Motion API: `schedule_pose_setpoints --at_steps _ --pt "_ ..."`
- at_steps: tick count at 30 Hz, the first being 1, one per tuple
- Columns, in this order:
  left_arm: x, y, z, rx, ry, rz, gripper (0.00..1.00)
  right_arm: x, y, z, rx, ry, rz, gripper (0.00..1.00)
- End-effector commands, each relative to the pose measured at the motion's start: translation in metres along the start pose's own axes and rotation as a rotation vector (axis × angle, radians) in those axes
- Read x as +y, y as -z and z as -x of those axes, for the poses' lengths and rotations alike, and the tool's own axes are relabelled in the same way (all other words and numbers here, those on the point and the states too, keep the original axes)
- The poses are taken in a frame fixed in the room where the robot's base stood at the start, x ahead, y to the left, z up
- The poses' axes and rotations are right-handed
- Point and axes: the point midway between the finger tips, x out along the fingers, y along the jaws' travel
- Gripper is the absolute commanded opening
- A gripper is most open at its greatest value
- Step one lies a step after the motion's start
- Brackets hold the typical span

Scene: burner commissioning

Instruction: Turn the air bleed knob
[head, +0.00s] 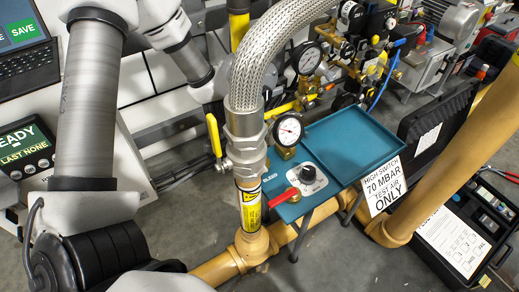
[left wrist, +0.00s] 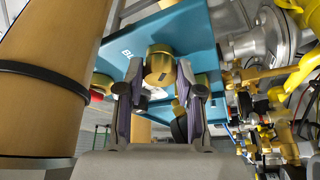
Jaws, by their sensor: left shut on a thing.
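In the left wrist view a gold, round knob (left wrist: 159,66) with a small dark mark stands out from the teal panel (left wrist: 205,45). Beside it is a label beginning "BL", the rest hidden. My left gripper (left wrist: 160,80) has its two fingers closed on the sides of this knob. In the head view the teal panel (head: 350,137) carries a label ending in "LEED". The gold knob and my left gripper cannot be made out there, apparently behind the braided hose (head: 262,55) and its fitting. My right gripper is not in view.
A dial with a black knob (head: 307,173), a red lever (head: 284,197) and a pressure gauge (head: 288,130) sit close by. A yellow valve handle (head: 214,135) sticks up beside the pipe. A thick yellow pipe (left wrist: 50,80) stands left in the left wrist view.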

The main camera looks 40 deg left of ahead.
Motion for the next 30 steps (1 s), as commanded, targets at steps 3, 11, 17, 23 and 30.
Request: schedule_pose_setpoints --at_steps 3,11,17,23,30 --pt "0.0001 -0.0001 -0.0002 0.000 0.000 0.000 0.01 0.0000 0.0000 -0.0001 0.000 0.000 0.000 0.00" --pt "0.0000 -0.0001 -0.0002 0.000 -0.001 -0.001 0.61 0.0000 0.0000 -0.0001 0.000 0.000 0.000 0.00" --pt "0.0000 0.0000 -0.0001 0.000 -0.001 -0.001 0.61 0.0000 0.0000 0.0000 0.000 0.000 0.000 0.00" --pt "-0.0001 0.0000 -0.0001 0.000 -0.001 -0.002 0.61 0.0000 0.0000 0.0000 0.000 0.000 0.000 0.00" --pt "-0.0033 0.0003 -0.0004 0.000 -0.066 -0.159 0.61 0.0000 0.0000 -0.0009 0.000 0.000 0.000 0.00"
